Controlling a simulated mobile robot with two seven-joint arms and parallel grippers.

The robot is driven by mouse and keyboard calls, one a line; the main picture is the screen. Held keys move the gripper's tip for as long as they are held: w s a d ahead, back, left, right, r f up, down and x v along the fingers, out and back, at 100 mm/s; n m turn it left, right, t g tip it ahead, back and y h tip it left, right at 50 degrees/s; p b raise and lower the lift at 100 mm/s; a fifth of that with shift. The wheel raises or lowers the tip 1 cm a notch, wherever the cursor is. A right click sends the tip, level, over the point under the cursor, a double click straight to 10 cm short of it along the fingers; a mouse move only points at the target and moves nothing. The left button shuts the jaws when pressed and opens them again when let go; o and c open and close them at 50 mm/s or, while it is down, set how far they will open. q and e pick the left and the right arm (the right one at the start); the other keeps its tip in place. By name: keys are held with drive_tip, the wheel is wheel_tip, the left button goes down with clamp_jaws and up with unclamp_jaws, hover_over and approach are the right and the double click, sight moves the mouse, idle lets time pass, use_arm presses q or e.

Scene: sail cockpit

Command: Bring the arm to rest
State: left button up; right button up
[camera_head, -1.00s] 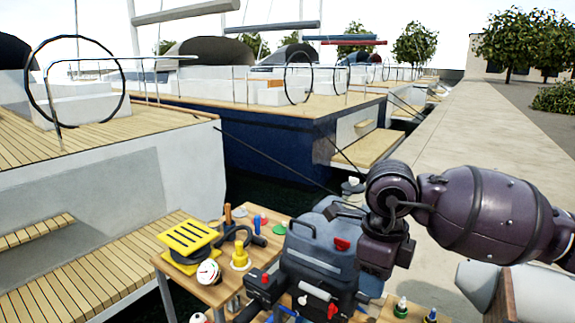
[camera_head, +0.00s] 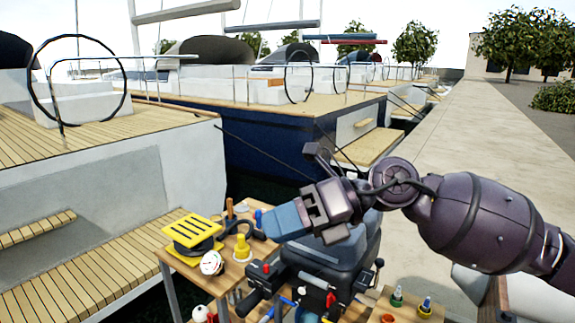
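My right arm comes in from the right in the head view, with a dark purple forearm and wrist. My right gripper (camera_head: 288,221) reaches left over the back right of the wooden table (camera_head: 232,272). A blue-grey block shows at its end, and I cannot tell whether this is its fingers or something held. Whether the fingers are open or shut is not clear. It overlaps a dark grey bulky object (camera_head: 335,257) in the picture, and I cannot tell whether they touch. My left gripper is not in view.
The table bears a yellow slotted piece (camera_head: 192,229), a red-and-white ball (camera_head: 211,263), a yellow cone-like piece (camera_head: 242,248) and tools. Small bottles (camera_head: 397,296) stand at the front right. A moored boat (camera_head: 110,160) lies left. Dock paving (camera_head: 440,140) is clear at the right.

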drive_tip(key=w+d+f+m+t+y, duration=0.15)
drive_tip(key=w+d+m+t, duration=0.3)
drive_tip(key=m+t, duration=0.6)
drive_tip(key=w+d+f+m+t+y, duration=0.1)
drive_tip(key=w+d+f+m+t, duration=0.45)
drive_tip(key=m, duration=0.85)
drive_tip(key=s+d+f+m+t+h, duration=0.1)
drive_tip(key=d+f+m+t+h, duration=0.1)
drive_tip(key=d+f+m+h, duration=0.45)
drive_tip(key=s+d+f+m+t+h, duration=0.1)
drive_tip(key=d+f+m+t+h, duration=0.15)
drive_tip(key=f+m+h, duration=0.4)
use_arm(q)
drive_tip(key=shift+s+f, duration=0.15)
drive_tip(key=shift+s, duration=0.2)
use_arm(e)
drive_tip(key=s+d+f+m+g+h, duration=0.2)
drive_tip(key=s+d+f+m+g, duration=0.1)
drive_tip(key=s+f, duration=0.9)
drive_tip(key=s+d+f+m+g+h, duration=0.2)
drive_tip(key=s+d+f+m+g, duration=0.2)
drive_tip(key=s+f, duration=0.8)
wheel_tip(320, 180, down, 2)
drive_tip(key=d+m, duration=0.1)
drive_tip(key=d, duration=0.1)
drive_tip(key=shift+s+d+f, duration=0.25)
drive_tip(key=shift+d, duration=0.05)
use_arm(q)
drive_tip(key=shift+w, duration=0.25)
